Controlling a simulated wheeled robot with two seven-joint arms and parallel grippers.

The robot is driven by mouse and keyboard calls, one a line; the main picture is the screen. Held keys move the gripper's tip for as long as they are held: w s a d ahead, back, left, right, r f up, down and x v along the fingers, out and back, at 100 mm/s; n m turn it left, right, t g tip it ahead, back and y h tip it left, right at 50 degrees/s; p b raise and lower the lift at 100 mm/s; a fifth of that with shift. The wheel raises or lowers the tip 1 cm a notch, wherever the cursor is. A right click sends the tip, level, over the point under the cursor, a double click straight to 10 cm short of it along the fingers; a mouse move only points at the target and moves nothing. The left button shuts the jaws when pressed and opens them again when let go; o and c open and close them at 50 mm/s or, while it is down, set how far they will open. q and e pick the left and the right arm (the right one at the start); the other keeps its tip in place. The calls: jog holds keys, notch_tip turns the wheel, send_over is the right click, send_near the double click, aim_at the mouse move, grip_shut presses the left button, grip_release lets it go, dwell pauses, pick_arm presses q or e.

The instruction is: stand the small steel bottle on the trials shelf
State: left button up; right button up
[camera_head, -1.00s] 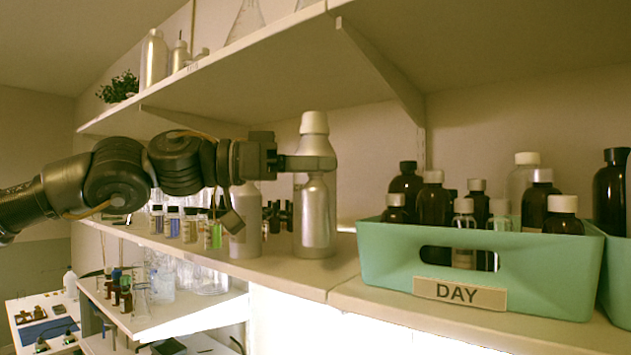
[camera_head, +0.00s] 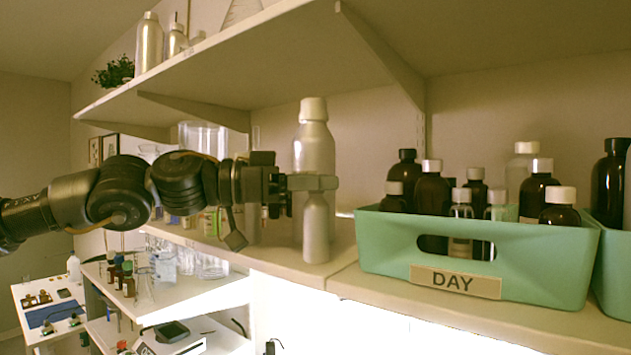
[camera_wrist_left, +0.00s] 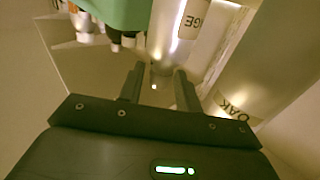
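My left gripper (camera_head: 318,183) is shut around the top of the small steel bottle (camera_head: 316,232); the fingers hide its cap. The bottle hangs upright below the fingers, over the front of the middle shelf board (camera_head: 285,262). I cannot tell whether its base touches the board. A taller steel bottle (camera_head: 313,150) with a pale cap stands close behind it. I can read no trials label. My right gripper is not in view.
A green crate (camera_head: 546,262) marked DAY, full of amber and clear bottles, stands right of the held bottle. Small vials and glassware stand to the left, partly behind my arm. An upper shelf (camera_head: 250,65) overhangs. A steel bottle marked OAK (camera_wrist_left: 270,75) shows in the wrist view.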

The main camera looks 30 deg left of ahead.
pick_arm(q)
jog(key=shift+o, duration=0.4)
jog(key=shift+a, duration=0.1)
jog(key=shift+r, duration=0.1)
jog(key=shift+s+a, duration=0.1)
jog(key=b+v, duration=0.5)
jog(key=v, duration=0.6)
jog(key=shift+s+a, duration=0.2)
